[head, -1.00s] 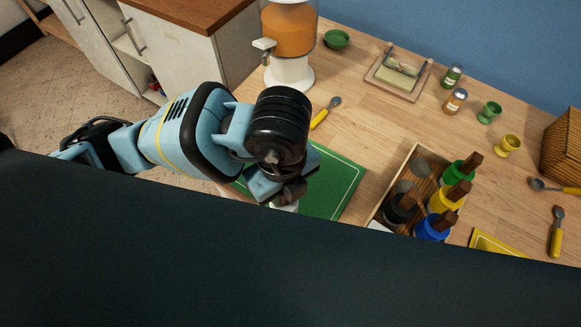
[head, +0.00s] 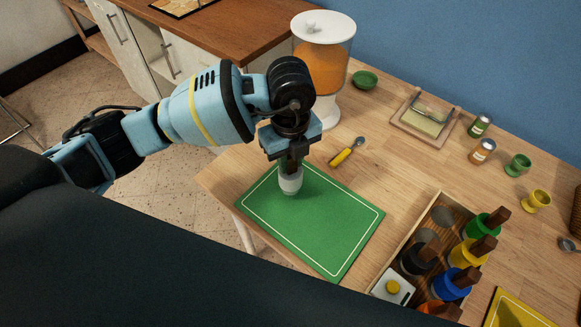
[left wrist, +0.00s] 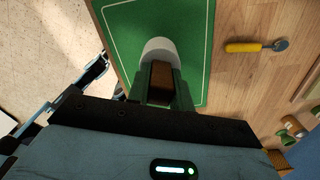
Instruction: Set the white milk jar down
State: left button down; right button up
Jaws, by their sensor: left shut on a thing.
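The white milk jar (head: 291,184) is upright over the left part of the green placemat (head: 330,223) in the head view. My left gripper (head: 290,162) points down from above and is shut on it, hiding its upper part. I cannot tell whether its base touches the mat. In the left wrist view the white jar (left wrist: 158,46) shows beyond the fingers, with a brown block (left wrist: 162,78) between them. My right gripper is not in view.
A wooden crate (head: 385,266) with several coloured jars stands right of the mat. The table's left edge is close to the mat. The mat's right part is clear.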

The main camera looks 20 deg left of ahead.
aim_at(290, 170)
pick_arm(q)
jog(key=shift+f, duration=1.7)
jog(key=shift+f, duration=0.15)
jog(key=c, duration=1.3)
grip_release()
jog(key=shift+o, duration=0.2)
notch_tip(290, 170, up, 12)
jog(key=shift+r+p, duration=0.15)
jog(key=shift+p, duration=0.15)
